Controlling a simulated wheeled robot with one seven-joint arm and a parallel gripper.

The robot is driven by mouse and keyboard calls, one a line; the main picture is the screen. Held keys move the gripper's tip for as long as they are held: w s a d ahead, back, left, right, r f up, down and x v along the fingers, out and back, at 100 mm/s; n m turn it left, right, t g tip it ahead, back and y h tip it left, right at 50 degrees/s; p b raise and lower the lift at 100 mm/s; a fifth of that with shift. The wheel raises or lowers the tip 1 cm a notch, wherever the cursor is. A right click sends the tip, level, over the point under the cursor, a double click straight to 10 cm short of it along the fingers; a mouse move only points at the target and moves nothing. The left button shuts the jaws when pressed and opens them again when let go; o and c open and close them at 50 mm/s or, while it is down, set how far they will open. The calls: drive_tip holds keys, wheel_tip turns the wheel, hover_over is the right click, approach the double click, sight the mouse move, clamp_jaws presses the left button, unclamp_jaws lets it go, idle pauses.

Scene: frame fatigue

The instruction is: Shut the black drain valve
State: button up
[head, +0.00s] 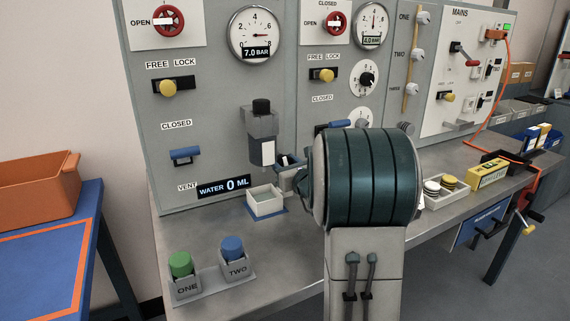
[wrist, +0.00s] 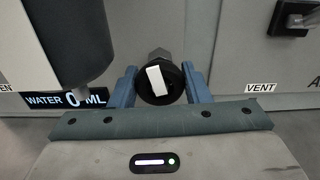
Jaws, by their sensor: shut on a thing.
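The black drain valve (wrist: 174,92) is a round black knob with a white bar across its face, tilted slightly off vertical. It sits between the two blue fingers of my gripper (wrist: 160,90) in the wrist view, and the fingers are shut on its sides. In the head view the knob (head: 286,159) shows low on the grey panel, right of the grey block with the black cap, partly hidden by my gripper (head: 291,173) and my arm. The water display (head: 223,187) reads 0 ML.
A small open tray (head: 266,203) stands on the bench below the valve. Green (head: 181,264) and blue (head: 232,248) buttons stand at the front left. The grey block (head: 261,135) with the black cap is close left of my gripper. Bare bench lies between buttons and panel.

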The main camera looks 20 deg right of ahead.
drive_tip(key=shift+f, duration=0.15)
drive_tip(key=o, duration=1)
drive_tip(key=s, duration=1.4)
drive_tip(key=shift+d+p, duration=0.25)
drive_tip(key=shift+p, duration=0.05)
